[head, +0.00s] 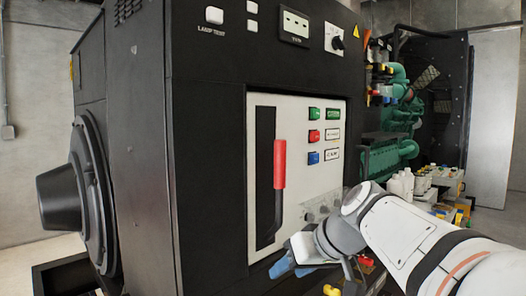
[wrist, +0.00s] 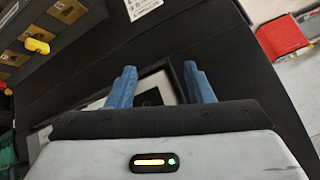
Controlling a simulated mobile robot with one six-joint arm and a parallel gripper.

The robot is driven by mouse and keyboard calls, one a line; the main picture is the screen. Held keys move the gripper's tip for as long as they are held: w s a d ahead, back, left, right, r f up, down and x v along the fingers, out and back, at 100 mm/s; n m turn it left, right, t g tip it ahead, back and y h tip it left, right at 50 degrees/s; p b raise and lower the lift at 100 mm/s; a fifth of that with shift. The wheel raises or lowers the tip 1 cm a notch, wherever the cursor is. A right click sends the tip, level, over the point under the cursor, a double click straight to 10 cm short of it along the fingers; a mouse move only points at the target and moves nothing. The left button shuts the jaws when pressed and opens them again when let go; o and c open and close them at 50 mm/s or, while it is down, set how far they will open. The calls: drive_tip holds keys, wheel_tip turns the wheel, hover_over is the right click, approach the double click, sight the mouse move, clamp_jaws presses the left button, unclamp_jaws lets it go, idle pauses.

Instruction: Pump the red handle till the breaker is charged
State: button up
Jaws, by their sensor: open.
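The red handle (head: 280,164) is a red grip on the upper part of a black lever, which stands nearly upright in front of a dark slot. The lever is on the white breaker panel (head: 293,190), set in a black cabinet. My gripper (head: 290,262) is low in the head view, below the lever and near the panel's bottom edge, apart from the red grip. In the wrist view its two blue fingers (wrist: 160,84) are spread, with nothing held between them. Part of the panel shows beyond them. I cannot make out the red handle there.
Green (head: 314,114), red (head: 314,135) and blue (head: 314,158) buttons sit right of the lever. Bottles (head: 402,184) and a green engine (head: 392,155) stand farther right. A yellow knob (wrist: 37,46) shows in the wrist view. The space before the red grip looks clear.

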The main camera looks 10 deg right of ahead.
sight(285, 163)
drive_tip(key=w+d+r+n+t+y+p, duration=0.1)
drive_tip(key=w+d+r+n+t+y, duration=0.15)
drive_tip(key=r, duration=0.75)
drive_tip(key=w+d+r+n+t+y, duration=0.1)
drive_tip(key=w+d+r+n+t, duration=0.2)
drive_tip(key=r, duration=0.7)
drive_tip(key=shift+m+g, duration=0.25)
drive_tip(key=shift+m, duration=0.2)
drive_tip(key=p+x, duration=0.1)
drive_tip(key=x, duration=0.2)
drive_tip(key=p+x, duration=0.1)
drive_tip(key=x, duration=0.2)
drive_tip(key=p+x, duration=0.1)
drive_tip(key=x, duration=0.3)
drive_tip(key=shift+w+d+r, duration=0.2)
drive_tip(key=shift+w+r, duration=0.1)
drive_tip(key=shift+r, duration=0.05)
drive_tip(key=shift+c, duration=0.5)
